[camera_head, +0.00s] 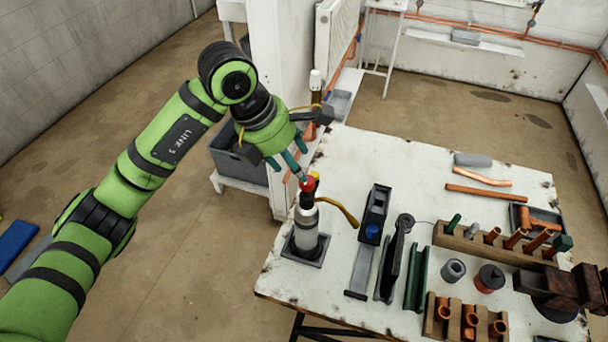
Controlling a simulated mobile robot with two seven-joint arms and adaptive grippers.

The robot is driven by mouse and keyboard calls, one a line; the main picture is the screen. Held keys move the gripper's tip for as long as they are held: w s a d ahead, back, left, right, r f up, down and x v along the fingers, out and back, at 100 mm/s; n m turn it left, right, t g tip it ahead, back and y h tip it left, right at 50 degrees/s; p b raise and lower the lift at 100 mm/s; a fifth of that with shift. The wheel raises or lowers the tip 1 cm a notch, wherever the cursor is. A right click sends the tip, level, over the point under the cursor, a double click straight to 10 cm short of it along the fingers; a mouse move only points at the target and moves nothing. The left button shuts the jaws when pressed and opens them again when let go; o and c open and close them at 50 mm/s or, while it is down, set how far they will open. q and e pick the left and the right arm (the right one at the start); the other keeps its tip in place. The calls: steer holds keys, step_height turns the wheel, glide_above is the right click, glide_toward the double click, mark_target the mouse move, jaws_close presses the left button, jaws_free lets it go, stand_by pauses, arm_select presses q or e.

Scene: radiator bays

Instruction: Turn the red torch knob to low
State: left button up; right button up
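The torch (306,228) stands upright on a dark square base near the left edge of the white workbench. It has a pale cylinder body, a dark upper part, and a yellow-brown nozzle arm reaching right. The red knob (307,183) sits at its top, on the side facing my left gripper. My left gripper (297,166) comes in from the upper left with its teal fingers angled down at the knob. A fingertip is at or very near the knob; contact is unclear. The knob's markings are not readable. My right gripper is not in view.
The workbench (350,160) holds a black tool with a blue button (373,231), dark upright plates, a wooden rack (475,242) of copper fittings, and small cans. Copper pipes (490,193) lie further back. A grey crate (238,160) stands behind my arm. The bench's back left is clear.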

mark_target(307, 185)
arm_select(q)
steer(key=p+x, duration=0.3)
steer(key=x, duration=0.2)
steer(key=shift+d+f, duration=0.25)
steer(key=shift+d, duration=0.05)
steer(key=shift+w+d+f, duration=0.1)
steer(key=shift+f, duration=0.35)
jaws_close()
